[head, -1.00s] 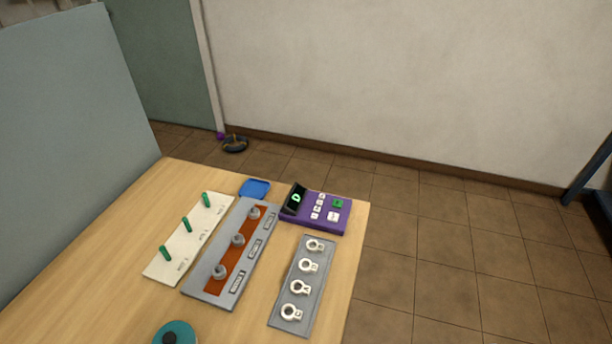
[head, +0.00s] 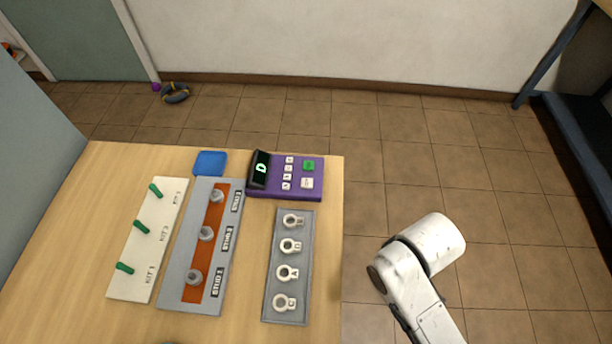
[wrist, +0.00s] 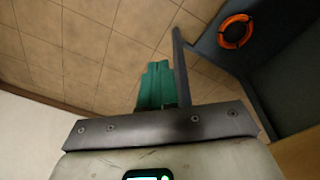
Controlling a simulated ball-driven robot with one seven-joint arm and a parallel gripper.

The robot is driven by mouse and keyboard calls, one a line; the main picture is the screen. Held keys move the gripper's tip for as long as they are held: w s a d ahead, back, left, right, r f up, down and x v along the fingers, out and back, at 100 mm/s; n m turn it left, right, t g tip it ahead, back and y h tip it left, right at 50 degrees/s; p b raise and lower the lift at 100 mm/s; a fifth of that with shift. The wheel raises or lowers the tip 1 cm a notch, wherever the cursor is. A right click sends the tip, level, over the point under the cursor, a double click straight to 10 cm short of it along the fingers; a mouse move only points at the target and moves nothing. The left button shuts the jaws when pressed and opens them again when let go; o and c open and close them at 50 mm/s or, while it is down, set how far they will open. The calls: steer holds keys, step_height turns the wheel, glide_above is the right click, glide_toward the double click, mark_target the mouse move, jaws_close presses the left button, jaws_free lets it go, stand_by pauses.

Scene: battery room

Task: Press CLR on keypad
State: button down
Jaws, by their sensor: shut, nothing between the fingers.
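The purple keypad (head: 284,187) lies at the back right corner of the wooden table in the head view. Its dark display (head: 260,168) shows a green D-like character. It has a column of small white keys (head: 287,173), a green key (head: 309,165) and a wider white key (head: 307,183); their lettering is too small to read, so I cannot tell which is CLR. My gripper (wrist: 157,86) shows teal fingers in the wrist view, shut and empty, over the tiled floor. The keypad is not in the wrist view. The head view shows only my white arm, right of the table.
A grey panel with white rings (head: 290,310) lies in front of the keypad. A panel with grey knobs (head: 180,300), a green-lever panel (head: 125,285) and a blue tray (head: 210,163) lie to the left. An orange ring (wrist: 236,31) shows in the wrist view.

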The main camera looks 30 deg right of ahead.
steer(key=w+r+n+h+p, duration=0.2)
steer(key=w+r+n+p, duration=0.2)
steer(key=w+r, duration=0.2)
step_height(320, 180, up, 18)
steer(key=n+t+h+p, duration=0.4)
steer(key=n+h+p, duration=0.1)
steer(key=n+p, duration=0.5)
glide_above(305, 186)
steer(key=shift+r, duration=0.2)
steer(key=shift+f+b, duration=0.15)
steer(key=shift+b, duration=0.15)
step_height(305, 186, down, 7)
steer(key=b, duration=0.7)
steer(key=shift+r+b, duration=0.2)
steer(key=shift+b, duration=0.1)
steer(key=shift+f, duration=1)
steer(key=shift+f, duration=0.15)
steer(key=shift+f, duration=0.25)
